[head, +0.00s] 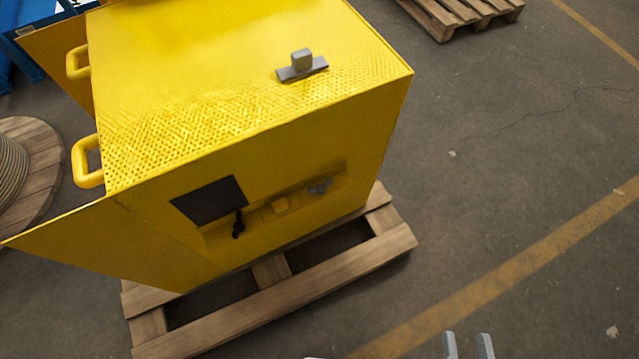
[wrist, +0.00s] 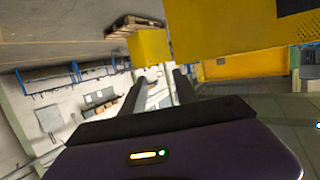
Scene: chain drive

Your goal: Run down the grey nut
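The yellow machine housing (head: 250,130) stands on a wooden pallet, its front face towards me. A small grey winged part (head: 320,187), which looks like the grey nut, sits in a recessed slot at the right of that face. Its threads are too small to make out. A yellow block (head: 280,206) and a black part (head: 238,224) are left of it. My gripper (head: 467,346) is at the bottom edge of the head view, right of and apart from the housing. In the wrist view my gripper (wrist: 158,88) has its fingers apart with nothing between them; the nut cannot be made out there.
A grey block on a plate (head: 302,65) sits on the housing's top. The pallet (head: 340,276) juts out below the front face. Yellow handles (head: 88,160) and an open panel (head: 110,240) are at the left. A cable reel (head: 30,165) stands far left. The floor at right is clear.

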